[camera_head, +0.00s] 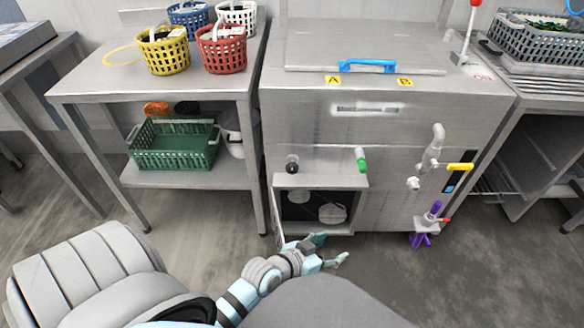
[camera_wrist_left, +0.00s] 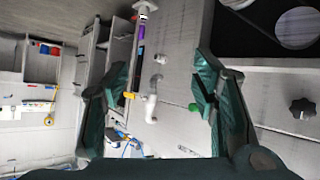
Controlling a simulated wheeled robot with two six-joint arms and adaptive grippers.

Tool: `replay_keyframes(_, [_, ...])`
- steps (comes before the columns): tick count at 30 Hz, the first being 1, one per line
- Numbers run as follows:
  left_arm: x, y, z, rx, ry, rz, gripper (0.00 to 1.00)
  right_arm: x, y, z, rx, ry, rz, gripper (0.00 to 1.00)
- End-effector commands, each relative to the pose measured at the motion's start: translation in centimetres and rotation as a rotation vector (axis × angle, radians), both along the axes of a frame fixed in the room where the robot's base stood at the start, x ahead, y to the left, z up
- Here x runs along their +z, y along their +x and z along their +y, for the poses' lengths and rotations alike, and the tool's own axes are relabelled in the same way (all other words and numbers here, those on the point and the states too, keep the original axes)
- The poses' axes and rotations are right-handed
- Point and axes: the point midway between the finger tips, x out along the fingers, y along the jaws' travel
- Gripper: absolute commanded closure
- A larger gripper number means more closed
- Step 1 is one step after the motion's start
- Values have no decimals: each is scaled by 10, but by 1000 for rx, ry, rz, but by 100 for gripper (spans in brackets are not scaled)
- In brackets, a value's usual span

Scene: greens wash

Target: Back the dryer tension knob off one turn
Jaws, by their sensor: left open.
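A black lobed knob (camera_head: 292,165) sits on the steel machine's front, above the left part of an open compartment (camera_head: 345,182). It also shows at the right of the left wrist view (camera_wrist_left: 302,108), outside the fingers. No label names it as the tension knob. Two pale discs (camera_head: 332,213) show inside the dark compartment. My left gripper (camera_head: 332,248) is open and empty, low in front of the compartment, apart from the knob. In the left wrist view its green fingers (camera_wrist_left: 160,85) stand wide apart. My right gripper is not in view.
The compartment's door (camera_head: 278,215) hangs open at left. A green-handled valve (camera_head: 362,160), white pipe fittings (camera_head: 432,150), a yellow handle (camera_head: 460,167) and a purple-handled valve (camera_head: 428,222) project from the front. A table (camera_head: 95,90) with baskets stands left.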

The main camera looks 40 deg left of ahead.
Motion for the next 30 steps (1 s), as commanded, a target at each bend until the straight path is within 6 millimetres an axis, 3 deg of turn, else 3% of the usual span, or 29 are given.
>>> replay_keyframes(4, [11, 49, 22, 160, -75, -221, 47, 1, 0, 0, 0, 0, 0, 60])
replay_keyframes(7, [16, 72, 57, 347, -90, -368, 47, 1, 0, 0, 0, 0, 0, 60])
replay_keyframes(9, [16, 78, 89, 509, -72, -451, 47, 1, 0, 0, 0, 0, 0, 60])
replay_keyframes(12, [11, 71, 132, 734, -13, -524, 47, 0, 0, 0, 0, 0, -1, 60])
replay_keyframes(15, [7, 60, 155, 861, 40, -549, 47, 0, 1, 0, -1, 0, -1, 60])
replay_keyframes(20, [5, 66, 170, 896, 58, -556, 47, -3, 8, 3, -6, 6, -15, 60])
replay_keyframes(30, [2, 131, 219, 894, 56, -557, 47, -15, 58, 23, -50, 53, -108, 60])
